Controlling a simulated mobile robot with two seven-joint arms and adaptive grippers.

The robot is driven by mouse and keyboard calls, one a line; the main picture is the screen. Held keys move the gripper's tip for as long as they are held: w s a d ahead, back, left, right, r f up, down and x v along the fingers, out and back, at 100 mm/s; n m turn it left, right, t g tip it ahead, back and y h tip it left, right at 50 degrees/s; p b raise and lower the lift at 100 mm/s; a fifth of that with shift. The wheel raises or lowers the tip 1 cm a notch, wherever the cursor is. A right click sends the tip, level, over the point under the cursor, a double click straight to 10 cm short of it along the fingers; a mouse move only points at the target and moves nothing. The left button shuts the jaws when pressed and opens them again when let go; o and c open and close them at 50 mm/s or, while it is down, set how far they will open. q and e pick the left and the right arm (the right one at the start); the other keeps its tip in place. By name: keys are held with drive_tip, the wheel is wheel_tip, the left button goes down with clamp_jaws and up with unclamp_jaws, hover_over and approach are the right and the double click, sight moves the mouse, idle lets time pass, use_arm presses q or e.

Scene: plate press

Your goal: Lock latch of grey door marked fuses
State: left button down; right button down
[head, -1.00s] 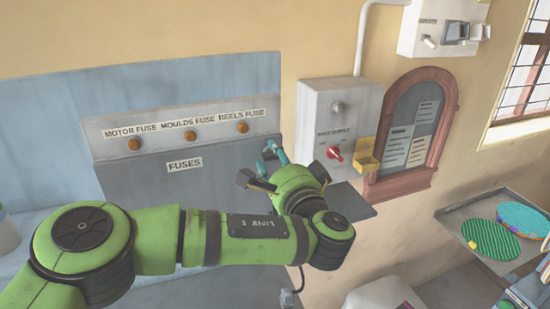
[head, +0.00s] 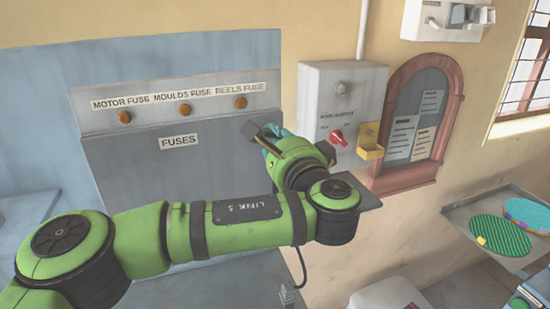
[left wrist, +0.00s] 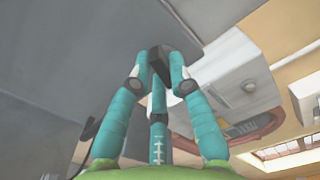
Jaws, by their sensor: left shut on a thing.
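The grey door (head: 150,185) carries a label reading FUSES (head: 178,141) and stands upright on the left; it looks closed. My left gripper (head: 268,133) is at the door's upper right edge, its fingers mostly hidden behind my green wrist. In the left wrist view the teal fingers (left wrist: 159,62) converge on a small dark piece (left wrist: 158,57) against the grey door surface. This piece seems to be the latch. Its exact turn is hard to tell, and the head view hides it. My right gripper is not in view.
Right of the door a grey supply box (head: 352,88) with a red switch (head: 338,137) and a yellow holder (head: 370,141) hangs close to my wrist. A red-framed arched board (head: 418,120) is beyond it. A tray (head: 470,212) with round pads is at right.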

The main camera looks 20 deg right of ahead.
use_arm(q)
drive_tip(key=m+b, duration=0.1)
drive_tip(key=m, duration=0.1)
drive_tip(key=shift+a+m, duration=0.1)
drive_tip(key=shift+m, duration=0.3)
drive_tip(key=m, duration=0.4)
drive_tip(key=shift+r+m, duration=0.1)
drive_tip(key=shift+m, duration=0.2)
drive_tip(key=m, duration=0.3)
drive_tip(key=shift+r+m, duration=0.15)
drive_tip(key=shift+m, duration=0.15)
drive_tip(key=shift+m+p, duration=0.35)
drive_tip(key=shift+m, duration=1.35)
drive_tip(key=c, duration=1.1)
unclamp_jaws()
drive_tip(key=shift+c, duration=0.2)
drive_tip(key=s, duration=0.7)
drive_tip(key=shift+s, duration=0.2)
